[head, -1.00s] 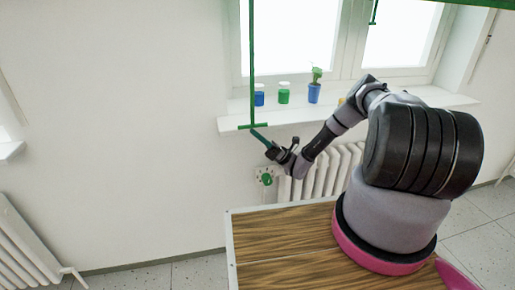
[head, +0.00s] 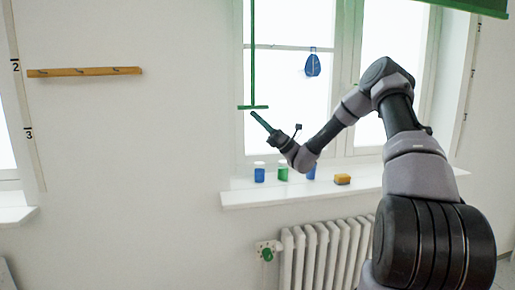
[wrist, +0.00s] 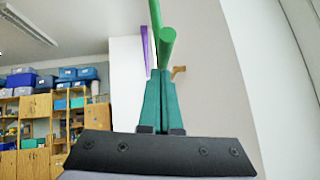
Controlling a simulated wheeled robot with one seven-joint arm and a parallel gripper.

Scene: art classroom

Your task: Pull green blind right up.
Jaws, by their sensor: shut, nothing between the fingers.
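The green blind (head: 485,7) shows only as a strip at the top right of the head view. A thin green rod (head: 252,60) hangs in front of the window and ends in a green crossbar handle (head: 253,107). My gripper (head: 257,119) is shut and empty, its teal fingers pointing up-left just below the crossbar. In the wrist view the closed fingers (wrist: 165,80) stand right under the end of the green bar (wrist: 166,38). I cannot tell whether they touch it.
The white sill (head: 330,187) holds a blue jar (head: 259,175), a green jar (head: 283,174) and a yellow sponge (head: 342,179) below my arm. A radiator (head: 325,255) is under it. A wooden hook rail (head: 85,72) is on the left wall.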

